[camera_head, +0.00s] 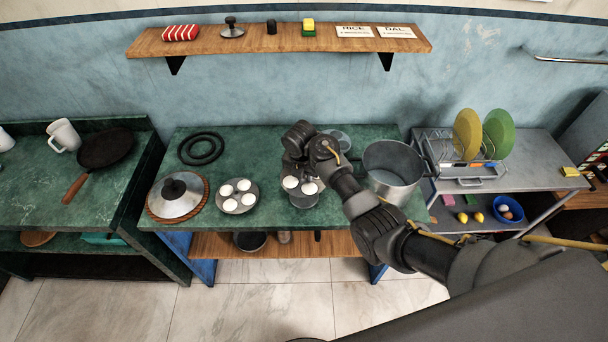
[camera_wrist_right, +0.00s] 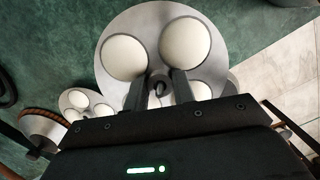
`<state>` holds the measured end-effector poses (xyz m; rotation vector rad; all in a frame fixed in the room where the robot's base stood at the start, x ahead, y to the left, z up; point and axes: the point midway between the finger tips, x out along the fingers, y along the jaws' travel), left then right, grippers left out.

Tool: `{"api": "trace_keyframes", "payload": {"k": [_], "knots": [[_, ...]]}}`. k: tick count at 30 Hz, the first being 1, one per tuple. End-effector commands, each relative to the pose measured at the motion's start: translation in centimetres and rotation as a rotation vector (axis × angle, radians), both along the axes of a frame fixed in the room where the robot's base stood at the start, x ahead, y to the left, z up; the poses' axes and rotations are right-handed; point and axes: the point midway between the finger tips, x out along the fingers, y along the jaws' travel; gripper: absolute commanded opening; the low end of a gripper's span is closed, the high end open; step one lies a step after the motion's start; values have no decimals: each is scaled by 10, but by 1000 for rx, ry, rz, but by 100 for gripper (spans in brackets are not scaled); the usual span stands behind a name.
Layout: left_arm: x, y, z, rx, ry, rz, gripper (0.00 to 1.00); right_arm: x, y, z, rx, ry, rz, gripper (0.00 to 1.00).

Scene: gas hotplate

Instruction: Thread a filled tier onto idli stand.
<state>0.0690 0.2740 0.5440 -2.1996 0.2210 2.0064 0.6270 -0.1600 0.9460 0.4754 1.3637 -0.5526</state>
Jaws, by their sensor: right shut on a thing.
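A filled tier (camera_wrist_right: 118,22), a round grey metal plate with white idlis, shows in the right wrist view. It also shows in the head view (camera_head: 291,194) on or just above the green counter. My right gripper (camera_wrist_right: 158,92) points down at its middle and is shut on it, with a dark curved piece between the fingers. The fingertips are partly hidden in the head view (camera_head: 303,172). A second filled tier (camera_head: 238,197) lies to its left with several idlis. I cannot make out the idli stand's post; my gripper and arm cover that spot. My left gripper is not in view.
A large steel pot (camera_head: 392,172) stands to the right, close to my right forearm. A domed lid (camera_head: 174,197) sits on a wicker ring at the left. Black rings (camera_head: 201,149) lie behind. A wooden shelf (camera_head: 278,41) hangs on the wall.

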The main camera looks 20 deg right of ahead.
Motion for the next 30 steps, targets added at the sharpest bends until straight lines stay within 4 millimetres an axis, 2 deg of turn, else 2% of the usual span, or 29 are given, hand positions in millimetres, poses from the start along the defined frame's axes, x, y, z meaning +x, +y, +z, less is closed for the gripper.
{"api": "trace_keyframes", "payload": {"k": [30], "knots": [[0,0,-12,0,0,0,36,0,0,-25,-2,0,1,0]]}}
